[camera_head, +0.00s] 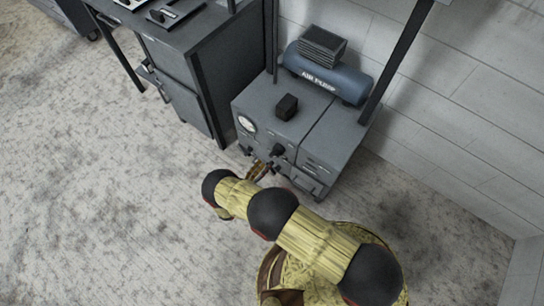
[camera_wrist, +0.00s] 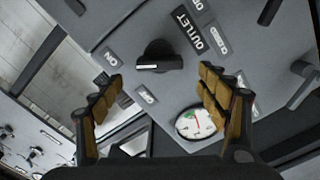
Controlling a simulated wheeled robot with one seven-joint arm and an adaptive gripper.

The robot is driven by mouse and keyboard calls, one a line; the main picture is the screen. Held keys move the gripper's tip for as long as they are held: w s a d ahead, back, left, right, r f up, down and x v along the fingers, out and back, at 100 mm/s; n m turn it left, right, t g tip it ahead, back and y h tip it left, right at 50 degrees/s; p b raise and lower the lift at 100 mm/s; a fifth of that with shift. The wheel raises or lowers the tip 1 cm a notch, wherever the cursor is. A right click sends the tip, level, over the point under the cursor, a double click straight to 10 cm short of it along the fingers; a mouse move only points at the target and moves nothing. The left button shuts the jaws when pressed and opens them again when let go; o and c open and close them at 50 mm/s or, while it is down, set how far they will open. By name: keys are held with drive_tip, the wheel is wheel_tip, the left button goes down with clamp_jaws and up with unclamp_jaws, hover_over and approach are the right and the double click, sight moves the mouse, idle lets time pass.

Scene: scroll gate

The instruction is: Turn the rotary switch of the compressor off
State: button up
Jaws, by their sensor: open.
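The compressor (camera_head: 262,112) is a dark grey cabinet with a blue tank marked AIR PUMP (camera_head: 327,82) on top. Its black rotary switch (camera_wrist: 158,58) shows on the grey panel in the wrist view, with a white mark on its left part, roughly on the side of a small label (camera_wrist: 112,59) that seems to read ON. Another small label (camera_wrist: 147,97) below the knob is hard to read. My gripper (camera_wrist: 161,78) is open, with its fingers apart below and either side of the knob, and nothing between them. In the head view my gripper (camera_head: 258,170) is at the cabinet's front.
A round gauge (camera_wrist: 195,122) and an OUTLET label (camera_wrist: 192,32) are near the knob. Another dark cabinet (camera_head: 190,70) stands left of the compressor, and a pale wall (camera_head: 450,80) is behind. The floor (camera_head: 110,210) at left is clear.

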sight(272, 156)
drive_tip(key=b+x, duration=0.1)
drive_tip(key=x, duration=0.5)
drive_tip(key=shift+c, duration=1.2)
drive_tip(key=c, duration=0.9)
